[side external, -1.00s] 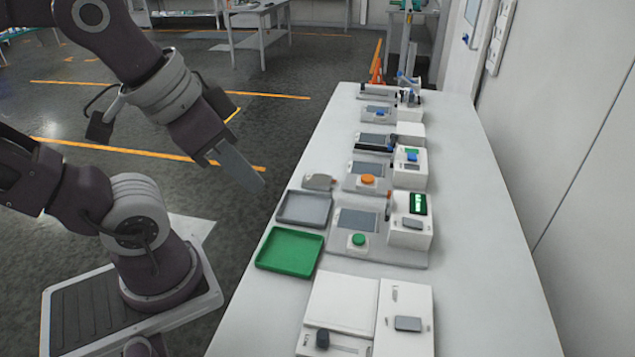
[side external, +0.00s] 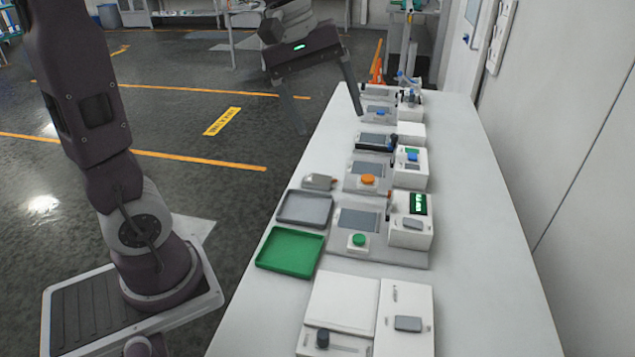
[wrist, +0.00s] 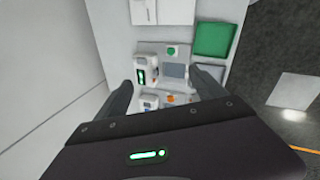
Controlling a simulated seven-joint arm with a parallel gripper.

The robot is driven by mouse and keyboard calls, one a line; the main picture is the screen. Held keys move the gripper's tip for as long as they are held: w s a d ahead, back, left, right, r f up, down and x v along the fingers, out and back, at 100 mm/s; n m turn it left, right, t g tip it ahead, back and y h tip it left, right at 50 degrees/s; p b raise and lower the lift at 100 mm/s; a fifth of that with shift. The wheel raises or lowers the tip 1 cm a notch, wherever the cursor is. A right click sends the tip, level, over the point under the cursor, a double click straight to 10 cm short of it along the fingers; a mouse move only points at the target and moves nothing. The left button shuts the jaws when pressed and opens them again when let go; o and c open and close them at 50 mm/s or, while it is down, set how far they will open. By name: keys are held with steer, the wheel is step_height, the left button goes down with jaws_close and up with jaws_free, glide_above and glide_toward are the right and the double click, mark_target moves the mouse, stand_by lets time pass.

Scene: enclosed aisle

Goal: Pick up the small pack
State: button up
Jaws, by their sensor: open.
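A small pale grey item (side external: 319,181), which looks like the small pack, lies on the white table (side external: 480,250) near its left edge, just behind the grey tray (side external: 305,208). My gripper (side external: 332,121) is open and empty, high above the far left part of the table, beyond and above the pack. In the wrist view my gripper (wrist: 165,80) shows its two fingers wide apart over the devices. I cannot make out the pack in the wrist view; the right finger may hide it.
A green tray (side external: 290,252) stands in front of the grey tray. Devices with an orange button (side external: 368,180) and a green button (side external: 358,240) stand right of the pack. A wall (side external: 570,130) runs along the right. The table's right strip is clear.

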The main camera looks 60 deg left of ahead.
steer(key=w+a+f+n+g, duration=0.1)
steer(key=w+a+f+n, duration=0.6)
steer(key=w+a, duration=0.35)
steer(key=n+g+y, duration=0.2)
steer(key=n, duration=0.6)
glide_above(317, 179)
step_height(317, 179, down, 19)
steer(key=shift+n, duration=0.3)
step_height(317, 179, down, 9)
steer(key=shift+r, duration=0.1)
steer(key=c, duration=1.6)
